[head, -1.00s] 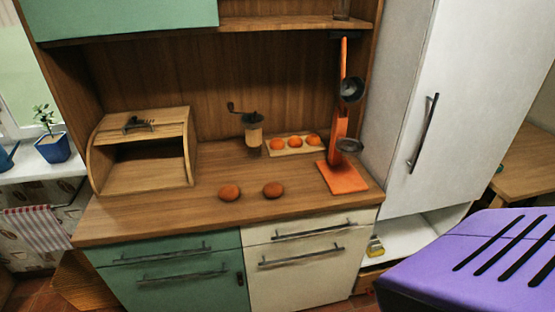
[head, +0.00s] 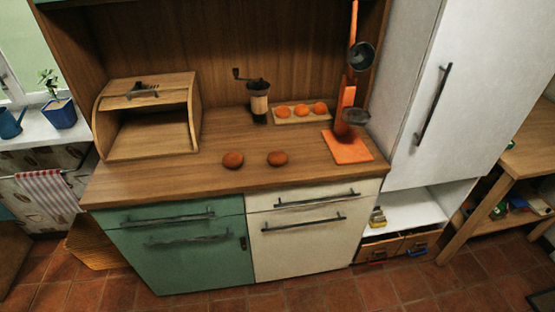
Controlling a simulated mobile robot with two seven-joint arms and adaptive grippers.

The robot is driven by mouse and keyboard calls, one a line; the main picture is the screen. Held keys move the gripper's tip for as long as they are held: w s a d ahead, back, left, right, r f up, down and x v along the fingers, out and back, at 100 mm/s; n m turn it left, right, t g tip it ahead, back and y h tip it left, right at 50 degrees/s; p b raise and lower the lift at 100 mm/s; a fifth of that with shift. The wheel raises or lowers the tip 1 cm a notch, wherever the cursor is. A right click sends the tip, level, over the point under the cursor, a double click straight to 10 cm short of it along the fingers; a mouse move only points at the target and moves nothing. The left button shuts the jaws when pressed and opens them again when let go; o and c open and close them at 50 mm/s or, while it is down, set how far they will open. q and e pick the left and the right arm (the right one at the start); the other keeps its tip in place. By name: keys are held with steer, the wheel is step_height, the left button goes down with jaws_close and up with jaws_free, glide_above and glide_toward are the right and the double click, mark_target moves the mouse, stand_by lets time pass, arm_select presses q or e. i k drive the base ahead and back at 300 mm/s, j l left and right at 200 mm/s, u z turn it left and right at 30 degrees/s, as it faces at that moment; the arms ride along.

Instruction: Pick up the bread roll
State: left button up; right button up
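Two brown bread rolls lie on the wooden counter (head: 180,180) near its front edge. The left bread roll (head: 233,160) and the right bread roll (head: 277,158) sit a small gap apart. Neither of my grippers shows in the head view.
A board (head: 296,118) with three orange round things and a coffee grinder (head: 259,103) stand behind the rolls. The tiled floor (head: 215,303) before the cabinet is clear where it shows.

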mark_target(276, 158)
steer(key=i+l+u, duration=0.15)
steer(key=l, duration=0.25)
steer(key=i+l+u, duration=0.2)
steer(key=l, duration=0.2)
steer(key=l+u, duration=0.15)
steer(key=l, duration=0.25)
steer(key=i+l+u, duration=0.15)
steer(key=l, duration=0.25)
